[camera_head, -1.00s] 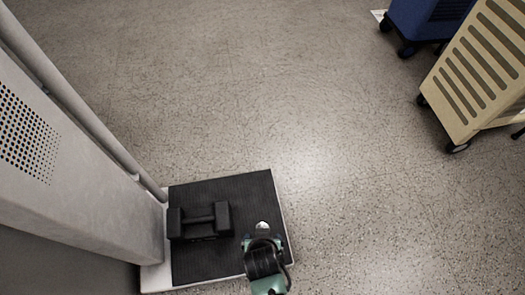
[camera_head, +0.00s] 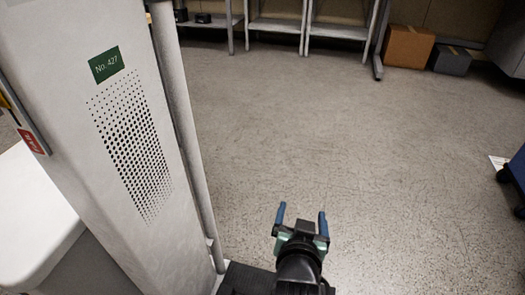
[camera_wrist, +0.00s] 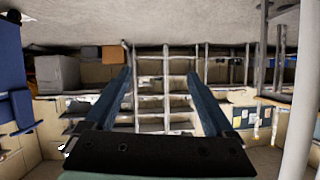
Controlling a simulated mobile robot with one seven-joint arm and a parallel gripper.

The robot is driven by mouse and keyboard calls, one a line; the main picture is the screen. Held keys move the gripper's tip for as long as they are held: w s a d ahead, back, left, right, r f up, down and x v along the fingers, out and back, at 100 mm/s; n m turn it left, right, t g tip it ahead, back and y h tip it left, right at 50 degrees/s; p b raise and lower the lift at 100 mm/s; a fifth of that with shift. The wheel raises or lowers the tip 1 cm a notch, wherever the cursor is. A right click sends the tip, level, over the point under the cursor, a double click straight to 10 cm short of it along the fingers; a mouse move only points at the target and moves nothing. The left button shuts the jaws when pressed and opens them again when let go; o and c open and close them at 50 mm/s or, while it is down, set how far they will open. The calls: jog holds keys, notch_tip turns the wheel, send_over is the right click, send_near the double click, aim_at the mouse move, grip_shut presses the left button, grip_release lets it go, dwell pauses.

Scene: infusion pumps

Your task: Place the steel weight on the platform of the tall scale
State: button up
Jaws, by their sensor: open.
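The tall scale (camera_head: 130,140) is a white column with a green number label and a perforated panel, at the left of the head view. Only a dark corner of its platform (camera_head: 243,281) shows at the bottom edge, so most of its top is out of view. My gripper (camera_head: 302,210) is open, with blue fingers, above and beside that corner, to the right of the column. The wrist view also shows my gripper (camera_wrist: 160,75) open with nothing between its fingers. I see no steel weight in either current view.
The floor (camera_head: 350,130) right of the column is clear. Metal shelving (camera_head: 280,28) stands at the back. A cardboard box (camera_head: 408,46) and a grey box (camera_head: 450,59) sit at the back right. Part of a blue cart (camera_head: 516,180) is at the right edge.

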notch_tip(320, 180, up, 19)
jog(key=w+a+n+t, duration=0.1)
jog(key=w+a+t, duration=0.2)
jog(key=t, duration=0.2)
jog(key=s+a+r+n+t+y, duration=0.1)
jog(key=s+r+t, duration=0.2)
jog(key=r, duration=0.7)
jog(key=s+a+r+t, duration=0.2)
jog(key=s+r+t, duration=0.1)
jog(key=s+r, duration=0.4)
jog(key=s+a+r+n+t+y, duration=0.1)
jog(key=s+r, duration=0.4)
jog(key=r, duration=0.9)
jog(key=shift+a+n+t+y, duration=0.3)
jog(key=shift+a+t, duration=0.25)
jog(key=shift+t, duration=0.65)
jog(key=shift+s, duration=0.1)
notch_tip(320, 180, up, 51)
jog(key=p, duration=5.1)
jog(key=shift+r, duration=0.15)
